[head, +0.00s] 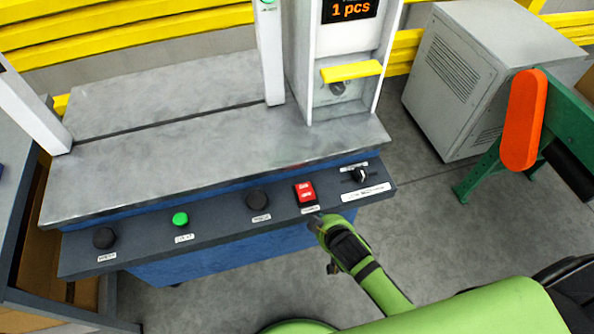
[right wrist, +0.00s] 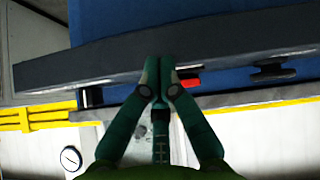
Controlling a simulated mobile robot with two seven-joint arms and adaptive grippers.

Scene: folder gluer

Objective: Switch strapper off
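The strapper (head: 200,150) has a grey metal top, a blue body and a sloped dark front panel (head: 225,212). A red rocker switch (head: 305,192) sits on the panel right of centre, and it also shows in the right wrist view (right wrist: 190,83). My right gripper (head: 317,222) is at the panel's front edge, just below the red switch in the head view. In the right wrist view (right wrist: 158,62) its fingertips meet with nothing visible between them. The switch appears just right of the fingertips there; contact cannot be told. My left gripper is not in view.
The panel also carries black knobs (head: 258,199), a green button (head: 180,219) and a small black selector (head: 359,175). A grey vented cabinet (head: 455,75) and a green frame with an orange part (head: 522,120) stand at the right. Floor is open between them and the strapper.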

